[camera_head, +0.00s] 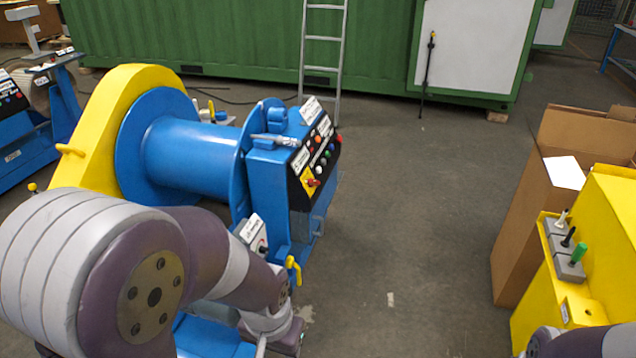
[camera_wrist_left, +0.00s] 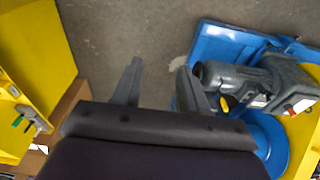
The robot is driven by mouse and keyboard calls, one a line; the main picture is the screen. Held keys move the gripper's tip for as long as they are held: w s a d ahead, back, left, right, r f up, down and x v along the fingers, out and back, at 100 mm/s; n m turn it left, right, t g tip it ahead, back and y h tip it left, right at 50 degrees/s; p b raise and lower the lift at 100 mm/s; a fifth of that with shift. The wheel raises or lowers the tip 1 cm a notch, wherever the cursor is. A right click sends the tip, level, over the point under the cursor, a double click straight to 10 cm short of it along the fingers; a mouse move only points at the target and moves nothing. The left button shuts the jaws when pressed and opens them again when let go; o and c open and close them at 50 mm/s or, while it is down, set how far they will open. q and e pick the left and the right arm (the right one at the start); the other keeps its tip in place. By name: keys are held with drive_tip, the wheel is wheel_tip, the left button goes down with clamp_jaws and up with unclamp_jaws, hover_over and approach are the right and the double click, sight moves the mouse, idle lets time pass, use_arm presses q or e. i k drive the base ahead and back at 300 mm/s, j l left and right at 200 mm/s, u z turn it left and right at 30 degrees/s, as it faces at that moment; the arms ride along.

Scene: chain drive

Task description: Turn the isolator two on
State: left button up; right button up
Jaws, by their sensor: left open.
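A red-and-yellow rotary switch (camera_head: 311,183) sits low on the black control panel (camera_head: 318,158) of the blue winch. A small grey box with a dark knob (camera_head: 257,240) is mounted lower on the same machine. I cannot read which one is labelled isolator two. My left arm crosses in front of the winch, and its gripper (camera_head: 288,340) is partly visible near the bottom edge, below the panel. In the left wrist view the left gripper (camera_wrist_left: 158,82) is open and empty, with bare floor between its fingers. A white-faced box with a red mark (camera_wrist_left: 300,105) shows to its right. My right gripper is out of view.
A yellow valve handle (camera_head: 294,268) projects from the winch's front. A yellow console (camera_head: 600,250) with levers, including a green one (camera_head: 578,253), stands at right beside a cardboard box (camera_head: 530,215). A ladder (camera_head: 323,60) leans on the green container. Floor between is clear.

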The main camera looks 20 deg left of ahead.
sight(311, 182)
drive_tip(key=i+l+u, duration=0.1)
drive_tip(key=i, duration=0.95)
drive_tip(key=i+l, duration=0.15)
drive_tip(key=i, duration=0.85)
drive_tip(key=j+u, duration=0.05)
